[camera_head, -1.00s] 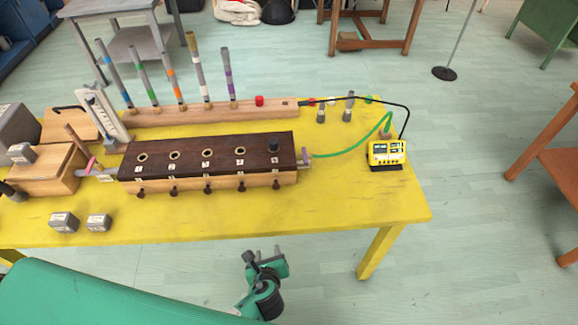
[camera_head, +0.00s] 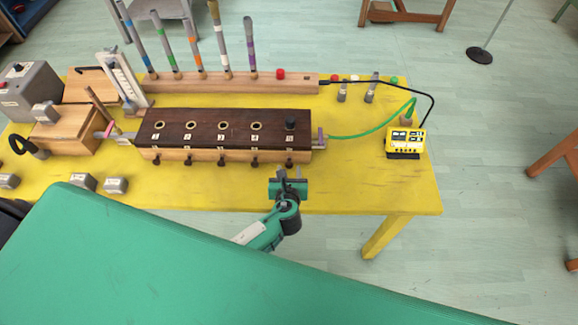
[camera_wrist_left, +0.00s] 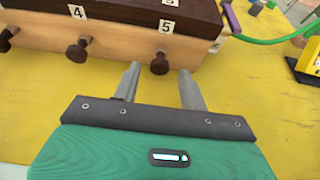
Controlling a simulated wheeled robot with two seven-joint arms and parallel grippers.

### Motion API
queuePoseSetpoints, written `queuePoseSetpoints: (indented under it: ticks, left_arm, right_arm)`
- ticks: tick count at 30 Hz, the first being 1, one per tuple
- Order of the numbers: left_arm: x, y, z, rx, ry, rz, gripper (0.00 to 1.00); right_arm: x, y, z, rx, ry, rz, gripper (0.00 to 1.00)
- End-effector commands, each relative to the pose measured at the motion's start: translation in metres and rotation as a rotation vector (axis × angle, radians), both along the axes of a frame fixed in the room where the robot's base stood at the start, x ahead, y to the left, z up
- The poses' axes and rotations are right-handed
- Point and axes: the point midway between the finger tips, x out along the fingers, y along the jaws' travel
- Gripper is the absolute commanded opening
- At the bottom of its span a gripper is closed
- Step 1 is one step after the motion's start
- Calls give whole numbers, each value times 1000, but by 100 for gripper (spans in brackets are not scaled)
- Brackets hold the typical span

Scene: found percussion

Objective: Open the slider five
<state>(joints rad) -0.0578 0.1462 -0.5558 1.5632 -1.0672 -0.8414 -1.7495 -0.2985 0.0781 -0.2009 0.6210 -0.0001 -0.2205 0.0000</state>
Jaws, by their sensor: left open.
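The slider five is a dark round knob (camera_wrist_left: 160,62) on the pale wooden front of the long box, below the label 5 (camera_wrist_left: 167,26) in the left wrist view. In the head view this knob (camera_head: 289,163) is the rightmost of the front row. The box (camera_head: 220,126) has a dark top with several numbered holes. My left gripper (camera_head: 289,171) is open and empty just in front of the knob. In the left wrist view its fingers (camera_wrist_left: 160,84) point at the box, one to each side of the knob, short of it. My right gripper is out of view.
The knob of slider four (camera_wrist_left: 78,50) is close on the left. A green cable (camera_head: 375,132) runs right to a yellow device (camera_head: 405,141). Coloured tubes (camera_head: 219,40) stand behind the box. The yellow table (camera_head: 370,190) is bare at front right.

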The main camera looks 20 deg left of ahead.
Motion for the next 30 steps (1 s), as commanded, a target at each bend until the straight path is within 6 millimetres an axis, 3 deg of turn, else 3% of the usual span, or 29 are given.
queuePoseSetpoints:
  ticks: [6,16,23,30]
  left_arm:
    - [18,5,-7,0,0,0,43]
    - [20,6,-9,-1,1,-1,43]
    - [20,6,-9,0,0,-1,0]
    - [14,4,-8,-1,2,-1,0]
  right_arm:
    - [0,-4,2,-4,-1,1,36]
    - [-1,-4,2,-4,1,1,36]
    - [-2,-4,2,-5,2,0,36]
    - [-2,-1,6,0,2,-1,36]
